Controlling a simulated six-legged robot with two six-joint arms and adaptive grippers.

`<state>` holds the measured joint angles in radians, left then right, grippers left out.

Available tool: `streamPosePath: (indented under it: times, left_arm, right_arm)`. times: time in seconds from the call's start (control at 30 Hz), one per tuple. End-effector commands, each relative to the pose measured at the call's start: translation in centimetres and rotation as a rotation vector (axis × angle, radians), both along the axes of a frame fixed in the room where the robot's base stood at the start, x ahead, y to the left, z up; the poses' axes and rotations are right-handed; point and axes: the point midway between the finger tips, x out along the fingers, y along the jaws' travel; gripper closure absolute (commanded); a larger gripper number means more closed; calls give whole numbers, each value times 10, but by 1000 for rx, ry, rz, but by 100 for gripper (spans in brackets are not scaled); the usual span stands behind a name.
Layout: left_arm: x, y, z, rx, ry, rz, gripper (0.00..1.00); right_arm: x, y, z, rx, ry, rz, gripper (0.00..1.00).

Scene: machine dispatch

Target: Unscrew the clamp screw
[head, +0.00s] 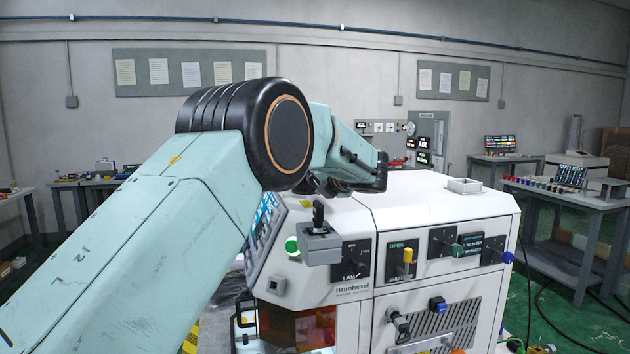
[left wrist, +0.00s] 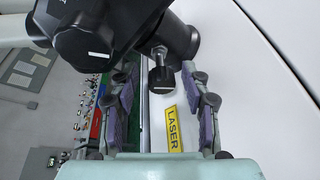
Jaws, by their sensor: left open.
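The clamp screw (left wrist: 161,78) shows in the left wrist view as a small black knob on a short metal stem. It hangs from a larger black clamp body (left wrist: 110,30) at the top. My left gripper (left wrist: 160,88) is open, with its purple-padded fingers on either side of the knob and a visible gap to each. In the head view my left arm reaches over the white machine (head: 440,205), and its wrist end is above the machine's top. The clamp screw is hidden behind my arm there. My right gripper is in neither view.
A yellow LASER label (left wrist: 174,129) is on the white surface beyond my fingers. A small open grey tray (head: 464,186) sits on the machine's top. The machine's front has knobs and levers. A bench (head: 565,200) stands at the right.

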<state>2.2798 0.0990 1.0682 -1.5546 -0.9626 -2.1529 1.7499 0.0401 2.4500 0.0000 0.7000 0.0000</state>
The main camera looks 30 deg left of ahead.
Motion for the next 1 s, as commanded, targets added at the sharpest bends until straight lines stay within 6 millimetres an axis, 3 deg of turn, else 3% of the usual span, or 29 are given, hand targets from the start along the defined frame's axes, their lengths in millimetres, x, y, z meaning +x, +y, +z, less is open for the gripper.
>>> streamPosePath:
  times: [0.17,0.7,1.0]
  left_arm:
    - [0,0,0,0,0,0,55]
    - [0,-1,0,0,0,0,100]
    - [0,-1,0,-11,-13,0,100]
  right_arm:
    - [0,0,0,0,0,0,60]
    - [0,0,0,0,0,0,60]
    - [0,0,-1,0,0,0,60]
